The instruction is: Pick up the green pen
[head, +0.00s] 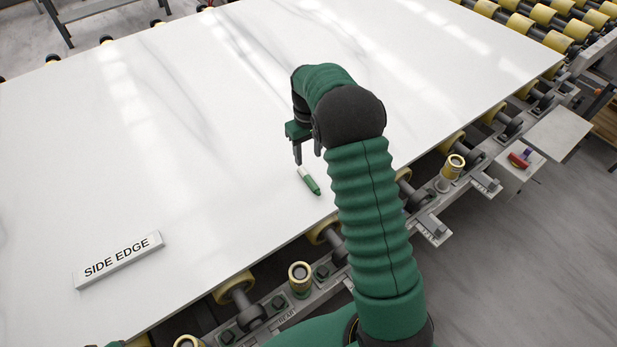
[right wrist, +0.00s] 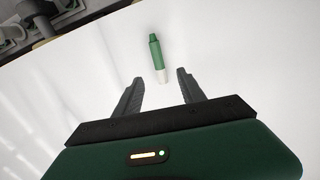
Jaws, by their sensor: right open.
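A short green pen (head: 311,183) with a white end lies on the white stone slab (head: 190,120), near the slab's front edge. My right gripper (head: 308,160) is open and empty above the slab, just behind the pen's white end in the head view. In the right wrist view the pen (right wrist: 155,52) lies beyond the two fingertips (right wrist: 159,77), roughly centred between them, with its white end toward the gripper. The fingers do not touch it. My left gripper is not in view.
A white "SIDE EDGE" block (head: 119,260) lies on the slab at the lower left. Yellow rollers (head: 235,288) and a metal frame run along the slab's front edge. A red-handled item (head: 520,158) sits on a grey box at right. The slab around the pen is clear.

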